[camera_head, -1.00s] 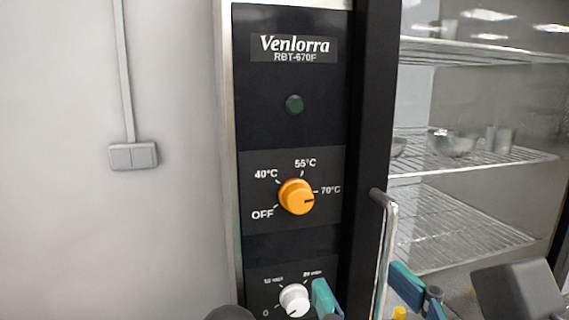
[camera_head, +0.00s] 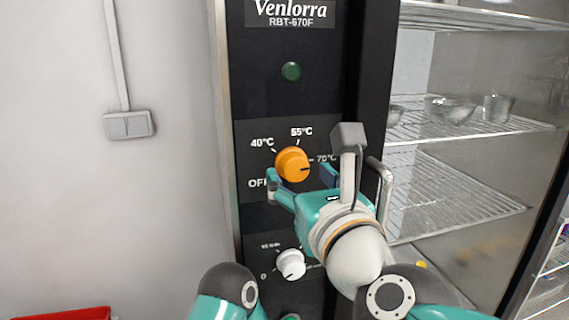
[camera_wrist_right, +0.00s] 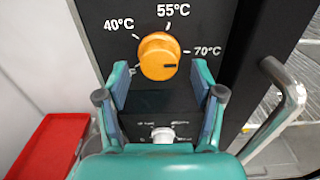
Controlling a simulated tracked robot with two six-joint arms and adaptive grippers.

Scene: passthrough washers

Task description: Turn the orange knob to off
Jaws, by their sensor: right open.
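The orange knob (camera_head: 293,163) is on the black control panel (camera_head: 255,225), ringed by OFF, 40°C, 55°C and 70°C marks. Its dark pointer faces right, close to the 70°C mark. The knob also shows in the right wrist view (camera_wrist_right: 158,56). My right gripper (camera_head: 301,182) is open in front of the panel. In the right wrist view its fingers (camera_wrist_right: 161,76) are spread to the left and right of the knob's lower part, with visible gaps. I cannot tell whether they reach the knob's depth. The OFF label is partly hidden by the left finger.
A white knob (camera_head: 290,264) is below on the panel, and a green lamp (camera_head: 291,72) is above. A metal door handle (camera_head: 385,195) is just right of my right gripper. A red tray (camera_head: 70,313) is at lower left.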

